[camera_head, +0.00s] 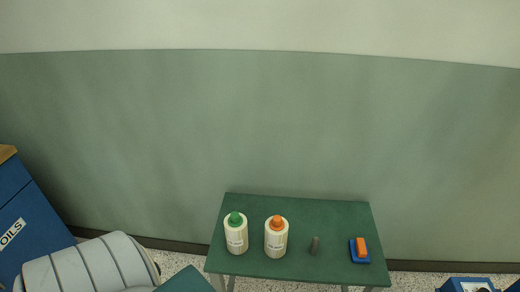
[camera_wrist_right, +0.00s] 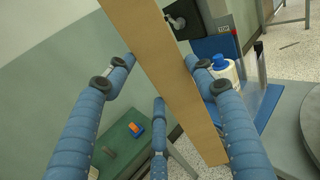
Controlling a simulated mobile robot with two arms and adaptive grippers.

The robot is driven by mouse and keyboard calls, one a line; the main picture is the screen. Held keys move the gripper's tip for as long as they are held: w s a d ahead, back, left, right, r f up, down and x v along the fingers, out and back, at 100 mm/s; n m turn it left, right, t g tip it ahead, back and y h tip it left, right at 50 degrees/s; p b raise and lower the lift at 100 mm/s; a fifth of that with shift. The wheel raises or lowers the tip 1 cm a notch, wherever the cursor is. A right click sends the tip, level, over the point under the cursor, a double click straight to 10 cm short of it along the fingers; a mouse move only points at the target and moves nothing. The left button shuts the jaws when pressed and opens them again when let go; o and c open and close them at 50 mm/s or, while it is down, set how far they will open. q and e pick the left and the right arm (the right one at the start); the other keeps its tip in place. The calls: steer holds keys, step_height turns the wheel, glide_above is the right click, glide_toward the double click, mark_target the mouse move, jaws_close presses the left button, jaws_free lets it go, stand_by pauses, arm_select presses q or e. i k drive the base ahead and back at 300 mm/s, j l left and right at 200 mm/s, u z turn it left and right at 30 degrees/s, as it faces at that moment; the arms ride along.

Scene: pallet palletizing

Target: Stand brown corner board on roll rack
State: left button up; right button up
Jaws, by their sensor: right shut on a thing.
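The brown corner board (camera_wrist_right: 165,70) is a long, flat-looking strip in the right wrist view, running at a slant from the top edge to the lower right. My right gripper (camera_wrist_right: 160,75) has blue fingers with black tips on both sides of the board and is shut on it. The board's lower end is in view and appears clear of the floor; its upper end is cut off by the frame. My left gripper is in neither view. I cannot clearly make out a roll rack in either view.
A green table (camera_head: 300,215) by the wall holds two bottles (camera_head: 236,235) (camera_head: 276,240), a small dark cylinder (camera_head: 314,245) and a blue-orange block (camera_head: 360,250). A blue OILS cabinet (camera_head: 30,225) stands left. A blue-capped bottle (camera_wrist_right: 222,70) stands beyond the board.

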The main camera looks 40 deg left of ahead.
mark_target(261, 213)
steer(key=j+u, duration=0.25)
steer(key=u, duration=0.2)
steer(key=k+j+u, duration=0.1)
steer(key=j+u, duration=0.45)
steer(key=u, duration=0.3)
steer(key=j+u, duration=0.25)
steer(key=u, duration=0.2)
steer(key=i, duration=0.05)
